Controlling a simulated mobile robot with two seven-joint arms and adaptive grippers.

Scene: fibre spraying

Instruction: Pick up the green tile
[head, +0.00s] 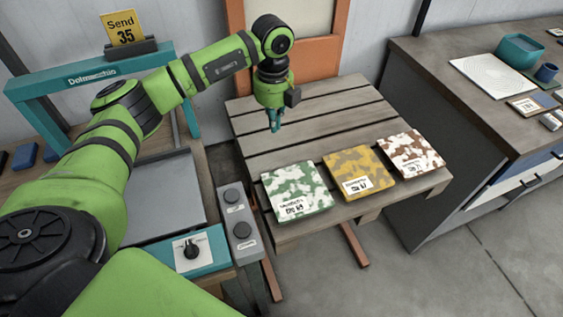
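The green tile (301,181), with a green and white camouflage pattern and a white label, lies flat at the front left of the slatted wooden table (345,112). My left gripper (275,125) hangs pointing down over the back left of that table, behind the green tile and apart from it. Its teal fingers look close together, but they are too small to tell whether they are open or shut. No object shows between them. My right gripper is not in view.
A yellow camouflage tile (362,170) and a brown and white one (411,153) lie to the right of the green tile. A grey two-button box (239,222) stands left of the table. A workbench (480,90) with a teal container (520,50) is at right. The table's back slats are clear.

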